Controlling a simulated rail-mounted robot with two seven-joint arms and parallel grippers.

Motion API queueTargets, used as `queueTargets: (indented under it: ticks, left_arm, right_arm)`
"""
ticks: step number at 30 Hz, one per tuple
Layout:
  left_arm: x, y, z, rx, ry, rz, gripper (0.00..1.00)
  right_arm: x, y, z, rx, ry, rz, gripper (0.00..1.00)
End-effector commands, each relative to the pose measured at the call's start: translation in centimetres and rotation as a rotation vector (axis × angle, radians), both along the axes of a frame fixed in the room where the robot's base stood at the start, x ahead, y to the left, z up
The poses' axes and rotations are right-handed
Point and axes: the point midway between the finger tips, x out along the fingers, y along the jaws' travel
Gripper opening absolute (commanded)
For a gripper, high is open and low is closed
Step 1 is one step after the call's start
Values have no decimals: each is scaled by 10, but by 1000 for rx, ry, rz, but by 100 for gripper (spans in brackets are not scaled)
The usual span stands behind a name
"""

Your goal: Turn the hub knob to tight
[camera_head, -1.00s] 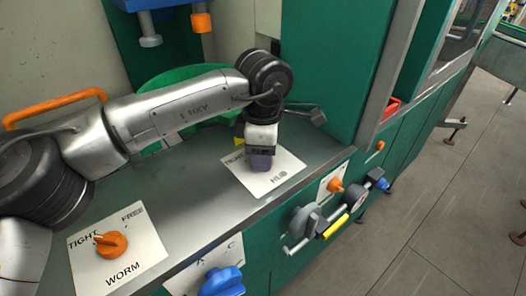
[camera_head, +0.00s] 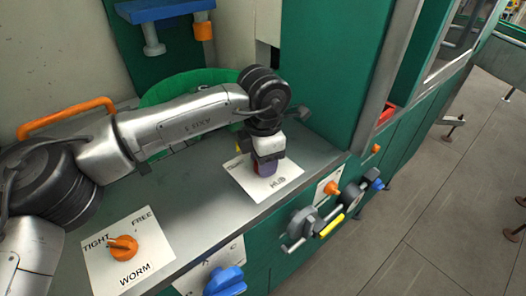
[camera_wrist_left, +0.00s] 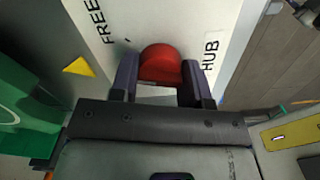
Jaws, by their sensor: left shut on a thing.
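The hub knob (camera_wrist_left: 160,62) is red and rounded, on a white plate (camera_head: 284,184) lettered HUB on the grey worktop. My left gripper (camera_head: 265,168) points down over this plate. In the left wrist view its two dark fingers (camera_wrist_left: 160,84) stand on either side of the knob, shut on it. That view also shows the plate (camera_wrist_left: 222,22), with FREE at the left and HUB at the right. The TIGHT lettering is hidden there, and I cannot tell which mark the knob points at. My right gripper is not in view.
An orange WORM knob (camera_head: 123,248) sits on another white plate (camera_head: 150,262) at the front left. A blue knob (camera_head: 224,281), a grey valve handle (camera_head: 305,222) and an orange knob (camera_head: 332,188) stick out from the green front. A green round bin (camera_head: 160,92) is behind my arm.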

Motion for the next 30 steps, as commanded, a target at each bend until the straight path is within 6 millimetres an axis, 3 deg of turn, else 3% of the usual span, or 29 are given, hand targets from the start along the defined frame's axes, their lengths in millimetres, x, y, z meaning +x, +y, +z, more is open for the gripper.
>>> queueTargets:
  ticks: [12,30]
  left_arm:
    - [0,0,2,0,1,395,19]
    - [0,0,1,0,1,904,19]
  right_arm:
    - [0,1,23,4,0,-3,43]
    - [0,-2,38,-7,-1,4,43]
